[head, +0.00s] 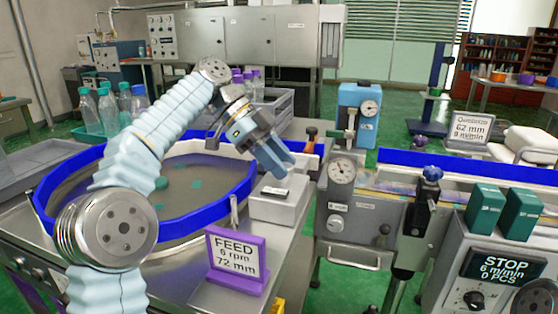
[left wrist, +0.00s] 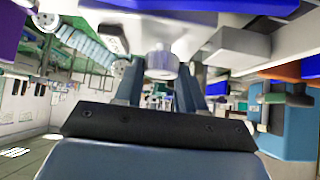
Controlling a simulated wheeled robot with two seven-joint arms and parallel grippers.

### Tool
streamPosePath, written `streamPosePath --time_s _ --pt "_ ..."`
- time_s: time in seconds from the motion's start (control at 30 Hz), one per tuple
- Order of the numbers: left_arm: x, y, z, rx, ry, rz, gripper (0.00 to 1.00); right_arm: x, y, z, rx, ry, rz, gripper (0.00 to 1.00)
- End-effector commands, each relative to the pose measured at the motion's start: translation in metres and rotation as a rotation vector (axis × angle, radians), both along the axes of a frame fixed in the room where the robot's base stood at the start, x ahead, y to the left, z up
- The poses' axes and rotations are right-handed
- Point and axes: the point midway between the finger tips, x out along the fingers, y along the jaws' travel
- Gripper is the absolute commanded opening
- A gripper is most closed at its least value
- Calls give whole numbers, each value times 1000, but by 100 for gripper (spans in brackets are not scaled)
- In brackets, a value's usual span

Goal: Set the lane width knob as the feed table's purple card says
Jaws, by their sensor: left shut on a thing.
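The purple card (head: 237,258) stands on the feed table's front edge and reads FEED, 6 rpm, 72 mm. The feed table (head: 190,295) carries a round tray with a blue rim. My left gripper (head: 287,164) points down over the table's right side, above a pale box (head: 285,208) with a small dark window (head: 275,191). In the left wrist view a grey round knob (left wrist: 162,65) sits between the fingers, and the gripper is shut on it. The gripper hides this knob in the head view. The window's reading is too small to tell. My right gripper is out of view.
A dial gauge (head: 342,169) is on the machine at right, with a blue unit (head: 360,112) behind it. A grey card (head: 472,128) there reads 62 mm. A display (head: 500,267) reads STOP, 6 m/min, 0 PCS. Bottles (head: 107,110) stand behind the tray.

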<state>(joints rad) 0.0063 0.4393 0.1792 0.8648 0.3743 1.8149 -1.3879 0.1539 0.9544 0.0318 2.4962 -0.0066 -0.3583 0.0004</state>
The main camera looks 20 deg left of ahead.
Motion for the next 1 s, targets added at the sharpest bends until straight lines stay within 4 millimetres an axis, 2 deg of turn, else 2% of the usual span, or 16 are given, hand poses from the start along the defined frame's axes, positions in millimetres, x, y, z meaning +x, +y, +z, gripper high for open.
streamPosePath --time_s 0.57,0.6,0.73,1.0 --pt "1 1 -2 4 3 -29 9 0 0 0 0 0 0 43" --pt "1 1 -2 4 3 -29 44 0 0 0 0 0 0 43" --pt "1 0 -1 3 3 -30 64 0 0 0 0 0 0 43" --pt "1 0 -1 2 1 -30 65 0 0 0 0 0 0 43"
